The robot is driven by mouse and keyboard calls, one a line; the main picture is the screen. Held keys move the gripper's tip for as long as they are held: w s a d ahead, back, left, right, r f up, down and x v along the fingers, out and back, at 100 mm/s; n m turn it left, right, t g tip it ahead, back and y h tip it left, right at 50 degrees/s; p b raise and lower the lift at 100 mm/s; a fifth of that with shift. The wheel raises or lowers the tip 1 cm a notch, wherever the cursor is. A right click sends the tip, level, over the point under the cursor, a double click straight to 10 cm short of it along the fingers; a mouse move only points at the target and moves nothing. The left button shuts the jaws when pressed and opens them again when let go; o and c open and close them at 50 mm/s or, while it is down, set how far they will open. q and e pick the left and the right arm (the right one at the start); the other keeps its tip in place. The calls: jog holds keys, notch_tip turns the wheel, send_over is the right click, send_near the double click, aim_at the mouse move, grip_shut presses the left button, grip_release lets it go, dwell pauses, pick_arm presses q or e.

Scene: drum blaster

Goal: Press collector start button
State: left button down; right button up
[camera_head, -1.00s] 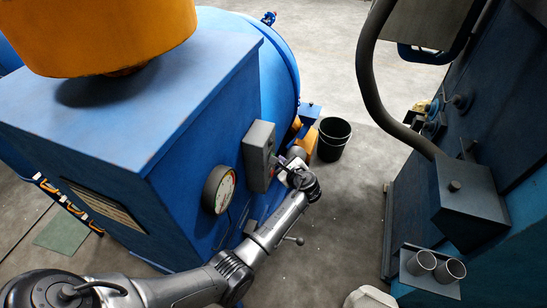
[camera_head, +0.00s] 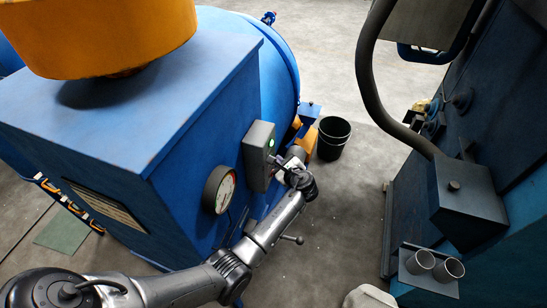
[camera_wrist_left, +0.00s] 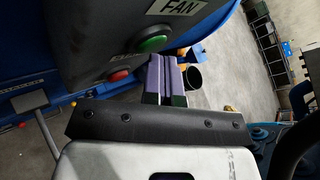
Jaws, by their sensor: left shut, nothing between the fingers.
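A grey control box (camera_head: 259,154) is mounted on the side of the blue machine. In the left wrist view, the box (camera_wrist_left: 85,35) has a "FAN" label, a green button (camera_wrist_left: 152,43) and a red button (camera_wrist_left: 119,75). A small green spot on the box (camera_head: 271,142) shows in the head view. My left gripper (camera_head: 274,160) is beside the face of the box. Its purple fingers (camera_wrist_left: 165,78) are shut together and empty, close to the green button; I cannot tell whether they touch the box. My right gripper is not in view.
A round gauge (camera_head: 219,190) sits on the blue machine (camera_head: 170,140) near my left arm. A black bucket (camera_head: 333,138) stands on the floor behind the gripper. A blue cabinet with a grey box (camera_head: 470,200) stands at right. Open floor lies between them.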

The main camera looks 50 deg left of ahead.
pick_arm(q)
jog(key=shift+a, duration=0.1)
dwell(0.4)
jog(key=shift+w+d, duration=0.3)
jog(key=shift+d, duration=0.5)
jog(key=d, duration=0.1)
jog(key=w+d+b, duration=0.1)
jog(key=d, duration=0.1)
jog(key=w+d, duration=0.1)
jog(key=shift+w+d, duration=0.1)
jog(key=shift+d, duration=0.15)
dwell(0.8)
